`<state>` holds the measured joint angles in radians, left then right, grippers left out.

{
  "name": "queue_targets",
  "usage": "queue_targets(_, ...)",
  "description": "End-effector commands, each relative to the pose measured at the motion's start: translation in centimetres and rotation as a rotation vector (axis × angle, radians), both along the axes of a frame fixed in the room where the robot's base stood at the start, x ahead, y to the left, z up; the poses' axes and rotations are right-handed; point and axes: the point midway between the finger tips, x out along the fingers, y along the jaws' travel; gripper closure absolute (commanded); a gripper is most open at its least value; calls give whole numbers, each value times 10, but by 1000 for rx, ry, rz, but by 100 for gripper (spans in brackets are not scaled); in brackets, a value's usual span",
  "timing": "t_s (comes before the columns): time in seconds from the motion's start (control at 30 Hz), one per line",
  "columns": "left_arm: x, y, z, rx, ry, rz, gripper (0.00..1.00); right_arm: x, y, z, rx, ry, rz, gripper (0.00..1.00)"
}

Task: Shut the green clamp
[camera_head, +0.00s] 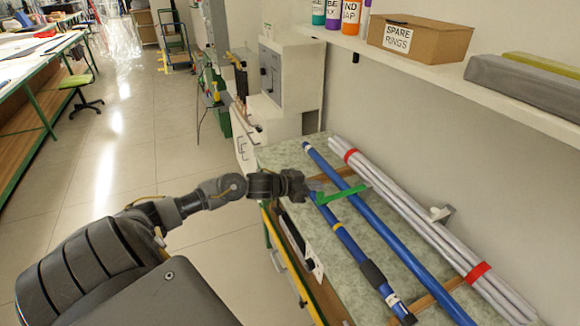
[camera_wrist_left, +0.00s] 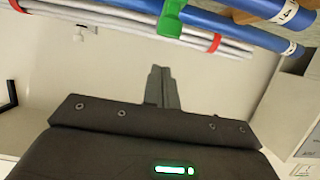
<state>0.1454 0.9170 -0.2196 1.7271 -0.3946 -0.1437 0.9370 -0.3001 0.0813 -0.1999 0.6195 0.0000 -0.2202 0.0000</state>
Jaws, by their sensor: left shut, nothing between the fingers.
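The green clamp (camera_head: 342,193) is at the far end of the near blue rod (camera_head: 352,246). Its green arm sticks out sideways across the gap toward the second blue rod (camera_head: 378,222), so it looks open. In the left wrist view the green clamp (camera_wrist_left: 172,17) shows at the top, in front of the blue rods. My left gripper (camera_head: 312,186) is beside the clamp's rod end, shut and empty. In the left wrist view its closed fingertips (camera_wrist_left: 160,72) point toward the clamp, with a visible gap in the picture. I cannot tell whether it touches the clamp. My right gripper is out of view.
A bundle of grey rods (camera_head: 420,225) with red bands lies along the wall side. Wooden strips (camera_head: 436,296) lie under the rods on the speckled bench top (camera_head: 290,157). A shelf with a spare rings box (camera_head: 418,38) hangs above. Open floor lies left of the bench.

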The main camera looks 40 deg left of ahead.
Motion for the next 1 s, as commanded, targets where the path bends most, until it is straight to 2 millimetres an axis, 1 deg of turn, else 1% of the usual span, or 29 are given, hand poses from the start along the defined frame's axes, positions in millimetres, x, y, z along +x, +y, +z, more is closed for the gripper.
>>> queue_targets(0.03, 1, -1, 21, -1, -3, -1, 100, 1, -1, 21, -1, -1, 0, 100)
queue_targets(0.07, -10, 4, 6, 4, 2, -1, 100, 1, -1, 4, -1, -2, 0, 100)
queue_targets(0.1, -19, 7, 7, 5, 1, -1, 100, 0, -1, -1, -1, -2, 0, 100)
queue_targets(0.3, -53, 21, 18, 3, 0, -1, 100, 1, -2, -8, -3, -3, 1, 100)
queue_targets(0.5, -75, 30, 27, 0, -3, 0, 100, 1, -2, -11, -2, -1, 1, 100)
queue_targets(0.7, -86, 34, 31, 0, -4, 1, 100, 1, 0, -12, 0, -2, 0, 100)
queue_targets(1.0, -88, 36, 33, -1, -7, 1, 100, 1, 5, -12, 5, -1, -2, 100)
